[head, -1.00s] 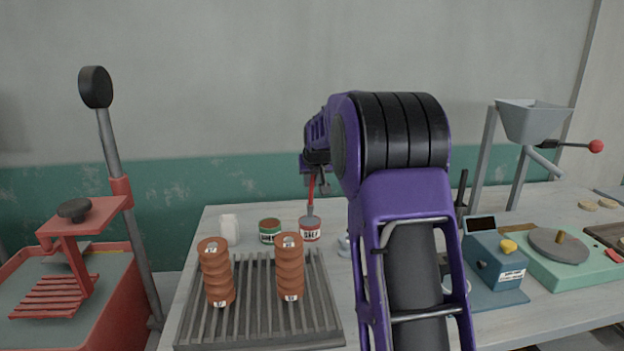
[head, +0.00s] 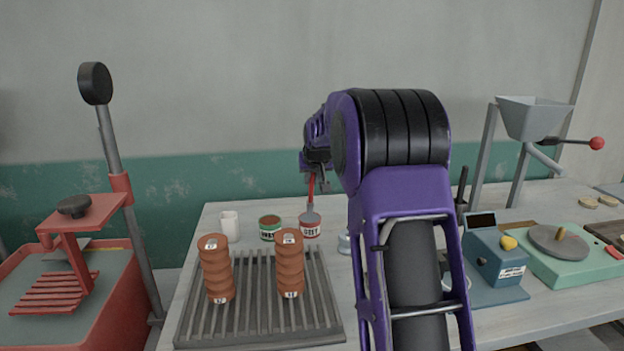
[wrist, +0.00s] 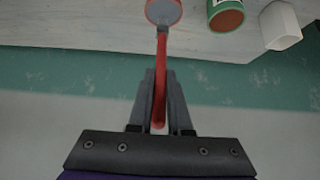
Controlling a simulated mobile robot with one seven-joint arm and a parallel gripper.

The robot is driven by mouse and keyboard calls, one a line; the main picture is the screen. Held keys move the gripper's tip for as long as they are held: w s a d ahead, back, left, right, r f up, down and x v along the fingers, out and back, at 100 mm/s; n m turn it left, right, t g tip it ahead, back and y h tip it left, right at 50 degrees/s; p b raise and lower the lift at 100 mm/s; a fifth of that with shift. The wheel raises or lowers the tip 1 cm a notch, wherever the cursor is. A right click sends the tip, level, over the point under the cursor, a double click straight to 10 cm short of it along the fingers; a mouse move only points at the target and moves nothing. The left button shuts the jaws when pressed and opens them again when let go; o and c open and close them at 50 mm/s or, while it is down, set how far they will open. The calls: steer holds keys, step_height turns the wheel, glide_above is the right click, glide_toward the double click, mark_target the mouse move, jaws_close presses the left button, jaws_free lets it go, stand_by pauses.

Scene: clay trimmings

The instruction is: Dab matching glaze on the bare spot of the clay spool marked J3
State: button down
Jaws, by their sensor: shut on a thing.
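My gripper (wrist: 161,76) is shut on the red handle of a brush (wrist: 162,60). In the head view the brush (head: 311,185) hangs down at the red-labelled glaze jar (head: 310,230). In the wrist view the brush head is over the grey contents of that jar (wrist: 150,14); how deep it sits is unclear. A green-labelled jar (head: 270,234) with brown contents stands to its left. Two brown ridged clay spools, the left one (head: 217,270) and the right one (head: 290,265), stand upright on a slatted rack. Their small tags are too small to read, and no bare spot is clear.
A white cup (head: 229,225) stands behind the spools. The grey rack (head: 255,290) fills the table's front left. A red press (head: 85,250) with a tall lever stands left of the table. A blue box device (head: 495,265) and green wheel (head: 570,262) are at right.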

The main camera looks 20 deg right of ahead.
steer(key=shift+f, duration=0.45)
stand_by(0.6)
steer(key=shift+r+p, duration=2.3)
steer(key=shift+r, duration=1.25)
